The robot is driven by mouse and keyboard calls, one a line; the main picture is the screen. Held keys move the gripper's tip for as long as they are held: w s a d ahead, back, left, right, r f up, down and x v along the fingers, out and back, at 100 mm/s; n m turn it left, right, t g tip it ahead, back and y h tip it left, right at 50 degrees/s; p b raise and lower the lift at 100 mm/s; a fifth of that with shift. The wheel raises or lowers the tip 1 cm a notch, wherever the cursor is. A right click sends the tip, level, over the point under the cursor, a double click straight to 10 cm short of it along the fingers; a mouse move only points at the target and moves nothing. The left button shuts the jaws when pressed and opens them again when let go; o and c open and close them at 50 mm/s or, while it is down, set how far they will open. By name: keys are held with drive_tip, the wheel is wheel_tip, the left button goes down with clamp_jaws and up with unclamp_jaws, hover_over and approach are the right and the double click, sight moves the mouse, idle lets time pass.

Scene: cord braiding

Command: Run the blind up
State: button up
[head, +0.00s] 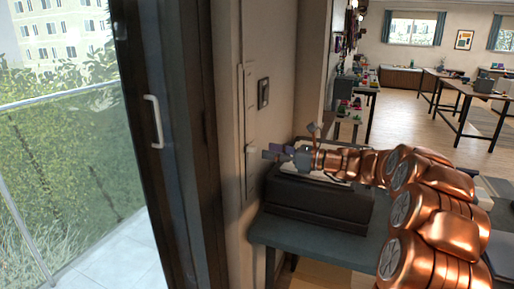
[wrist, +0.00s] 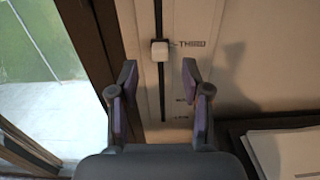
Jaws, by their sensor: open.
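A white slider knob (wrist: 159,53) sits in a dark vertical slot on a pale wall panel (wrist: 205,20), with small dark lettering beside it. In the head view the panel (head: 249,185) is a narrow upright strip beside the door frame, with the knob (head: 252,149) partway along it. My gripper (wrist: 159,76) is open, with one finger on each side of the slot. The knob shows between and just beyond the fingertips, apparently untouched. In the head view my gripper (head: 280,150) points left at the panel. No blind fabric is visible.
A dark-framed glass door (head: 158,120) with a white handle stands left of the panel. A dark wall switch (head: 263,93) is above right of the knob. A black box (head: 315,205) on a grey table (head: 300,238) lies under my arm, with papers (wrist: 285,152) on top.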

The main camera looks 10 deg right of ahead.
sight(256, 149)
drive_tip(key=shift+x, duration=2.75)
clamp_jaws()
